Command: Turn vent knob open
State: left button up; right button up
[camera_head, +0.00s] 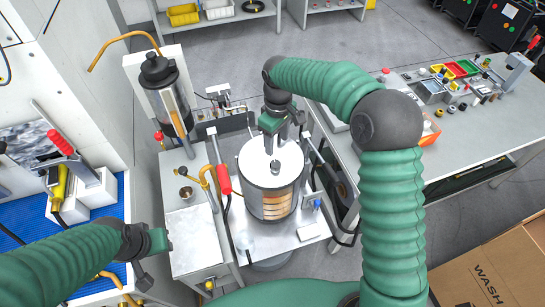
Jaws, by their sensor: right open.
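A clear cylinder vessel (260,206) with a white round lid (256,152) stands on a metal stand in the middle. A small dark knob (275,167) sits on the lid; it looks like the vent knob, but its setting is too small to tell. My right gripper (276,140) points down over the lid, just behind the knob. Its jaws are open and appear empty; I cannot tell whether they touch the lid. My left gripper (150,266) is low at the left, away from the vessel; its jaws are too unclear to read.
A red-handled lever (223,179) and pipes stand close left of the vessel. A dark-capped column (157,70) rises behind left. A grey bench (455,150) with bins and small parts lies right. A cardboard box (495,270) is at the lower right.

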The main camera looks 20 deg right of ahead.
send_over(277, 162)
jog(key=f, duration=0.7)
jog(key=shift+d+f+p, duration=0.25)
jog(key=shift+f+p, duration=0.1)
jog(key=shift+p, duration=0.05)
jog(key=f, duration=0.1)
jog(key=a+f, duration=0.1)
jog(key=f, duration=0.1)
jog(key=shift+a+f, duration=0.3)
jog(key=shift+s+a+f, duration=0.15)
jog(key=shift+d+f, duration=0.15)
jog(key=shift+d, duration=0.25)
jog(key=shift+c, duration=0.4)
jog(key=shift+d, duration=0.3)
jog(key=c, duration=0.5)
jog(key=shift+c, duration=1.1)
pick_arm(q)
jog(key=shift+w+d+r, duration=0.15)
jog(key=shift+w+r, duration=0.15)
jog(key=shift+r, duration=0.35)
pick_arm(e)
jog(key=shift+a, duration=0.4)
grip_shut()
